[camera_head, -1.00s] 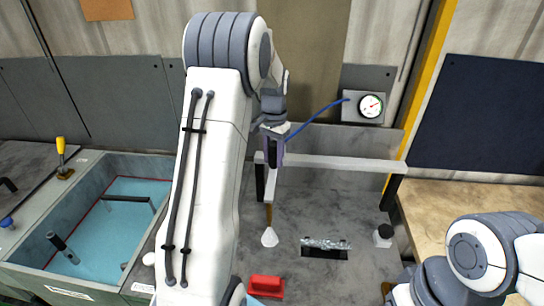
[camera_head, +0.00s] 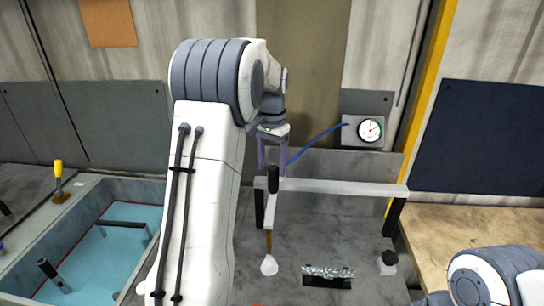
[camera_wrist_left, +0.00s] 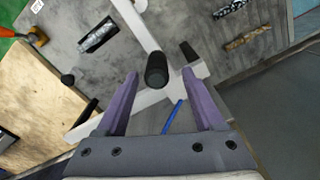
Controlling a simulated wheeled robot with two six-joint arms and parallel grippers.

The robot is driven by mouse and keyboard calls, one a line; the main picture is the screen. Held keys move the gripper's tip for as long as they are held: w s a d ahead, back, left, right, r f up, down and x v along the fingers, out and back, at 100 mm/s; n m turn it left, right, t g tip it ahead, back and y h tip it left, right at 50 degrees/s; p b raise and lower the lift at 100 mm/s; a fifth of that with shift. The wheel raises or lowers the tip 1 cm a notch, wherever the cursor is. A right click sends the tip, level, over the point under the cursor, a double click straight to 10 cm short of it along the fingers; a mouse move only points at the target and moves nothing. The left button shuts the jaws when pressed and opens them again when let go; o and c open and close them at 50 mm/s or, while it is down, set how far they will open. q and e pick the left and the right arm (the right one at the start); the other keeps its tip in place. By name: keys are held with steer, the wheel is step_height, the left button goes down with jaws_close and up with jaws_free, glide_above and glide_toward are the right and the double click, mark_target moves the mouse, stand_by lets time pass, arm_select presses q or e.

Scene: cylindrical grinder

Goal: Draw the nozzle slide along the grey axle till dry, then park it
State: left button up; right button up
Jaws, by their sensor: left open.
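The nozzle slide hangs on the white rail (camera_head: 345,188); its black knob (camera_head: 274,179) stands upright and its brown stem (camera_head: 268,242) ends in a pale fan-shaped nozzle (camera_head: 269,266). The shiny grey axle (camera_head: 328,271) lies over a dark slot to the right of the nozzle; I cannot tell whether it is wet. My left gripper (camera_head: 273,166) is open and empty, just above the knob. In the left wrist view the knob (camera_wrist_left: 156,70) shows between the spread purple fingertips (camera_wrist_left: 160,75), with no visible contact. My right gripper is out of view.
A blue hose (camera_head: 318,138) runs from the pressure gauge (camera_head: 370,130) to the slide. A black-capped post (camera_head: 389,258) stands right of the axle. A blue-filled tank (camera_head: 105,245) is at left, a wooden bench (camera_head: 450,228) at right. Two textured bars show in the left wrist view (camera_wrist_left: 246,39).

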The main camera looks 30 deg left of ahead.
arm_select(q)
steer(key=shift+r, duration=2.25)
steer(key=s+d+f+m+b, duration=0.25)
steer(key=s+d, duration=0.25)
steer(key=d, duration=0.6)
steer(key=s+d+f+m+b, duration=0.1)
steer(key=s+d+f+b, duration=0.3)
steer(key=d, duration=0.7)
steer(key=s+d+f+m, duration=0.1)
steer(key=s+d+f, duration=0.1)
steer(key=s, duration=0.4)
steer(key=s+d+f+m, duration=0.1)
steer(key=s+d+f, duration=0.1)
steer(key=s+f, duration=0.2)
steer(key=s+d+f+m+h, duration=0.1)
steer(key=s+d+f, duration=0.1)
steer(key=s, duration=0.8)
steer(key=shift+d+f, duration=0.4)
steer(key=shift+d, duration=0.1)
